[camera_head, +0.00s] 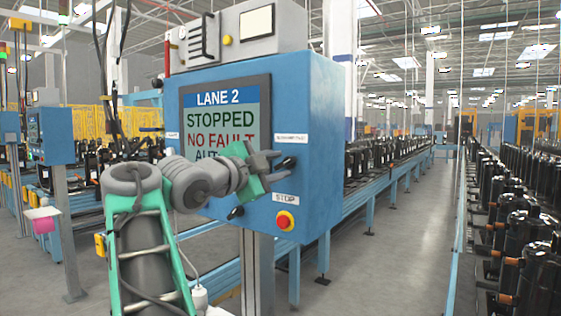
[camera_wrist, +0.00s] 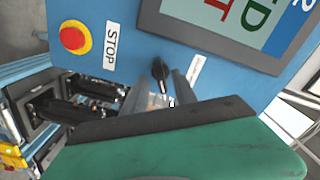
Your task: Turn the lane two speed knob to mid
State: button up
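The blue lane 2 control box (camera_head: 315,110) stands in front of me. A black lever-shaped knob (camera_head: 286,163) is on its right front, below a small white label (camera_head: 291,138) too small to read. My gripper (camera_head: 276,165) is at this knob, with its fingers apart and pointing at the panel. In the wrist view the knob (camera_wrist: 160,70) shows between the two grey fingertips (camera_wrist: 163,84). I cannot tell whether either finger touches it. A second black knob (camera_head: 236,212) sits lower left, partly behind my arm.
A red stop button (camera_head: 286,221) on a yellow base is below the knob, under a STOP label (camera_head: 285,199). The screen (camera_head: 225,118) reads LANE 2, STOPPED, NO FAULT; my arm covers its lower part. A blue conveyor (camera_head: 372,172) runs behind. The floor (camera_head: 395,260) at right is clear.

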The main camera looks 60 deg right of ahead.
jog(key=shift+s+d, duration=0.1)
jog(key=shift+d, duration=0.8)
jog(key=shift+c, duration=0.2)
grip_shut()
